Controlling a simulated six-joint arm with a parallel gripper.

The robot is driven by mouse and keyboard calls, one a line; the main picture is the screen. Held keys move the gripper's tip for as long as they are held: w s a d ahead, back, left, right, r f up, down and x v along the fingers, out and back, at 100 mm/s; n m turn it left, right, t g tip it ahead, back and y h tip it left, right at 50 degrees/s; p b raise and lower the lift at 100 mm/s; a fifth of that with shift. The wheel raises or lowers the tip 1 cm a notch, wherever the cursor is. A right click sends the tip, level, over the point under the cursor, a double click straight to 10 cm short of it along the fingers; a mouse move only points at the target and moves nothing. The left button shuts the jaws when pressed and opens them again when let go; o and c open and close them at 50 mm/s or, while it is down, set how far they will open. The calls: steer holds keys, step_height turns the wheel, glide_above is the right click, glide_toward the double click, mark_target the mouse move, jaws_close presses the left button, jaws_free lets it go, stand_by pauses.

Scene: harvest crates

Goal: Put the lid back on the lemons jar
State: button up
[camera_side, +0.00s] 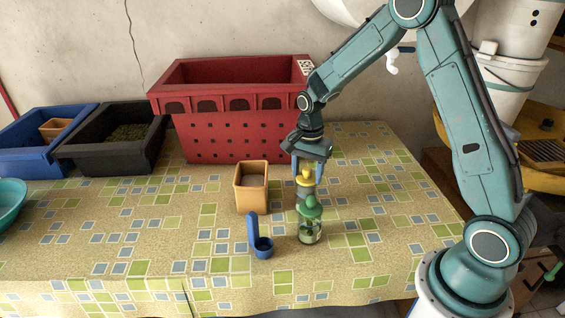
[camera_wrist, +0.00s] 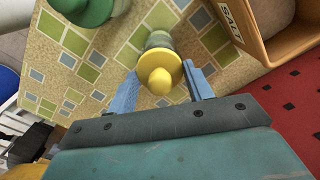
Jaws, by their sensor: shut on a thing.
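My gripper (camera_side: 306,167) points down and is shut on a yellow lid (camera_side: 305,181) with a round knob. The lid is directly above a glass jar (camera_side: 300,197), partly hidden behind a green-lidded jar (camera_side: 310,232). In the wrist view, the yellow lid (camera_wrist: 161,76) lies between the two blue fingers of my gripper (camera_wrist: 163,89), with the glass jar (camera_wrist: 158,39) just beyond it. I cannot tell whether the lid rests on the rim or hovers slightly above. No lemon label is readable.
The green lid (camera_wrist: 85,8) stands close by. An orange box (camera_side: 252,198), marked SALT in the wrist view, is to the left. A blue scoop-like holder (camera_side: 253,232) is in front. A red crate (camera_side: 225,145) stands behind; black (camera_side: 105,155) and blue (camera_side: 25,160) crates are farther left.

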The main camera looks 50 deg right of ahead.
steer(key=o, duration=1.5)
steer(key=shift+r, duration=0.1)
steer(key=shift+r, duration=3.4)
jaws_close()
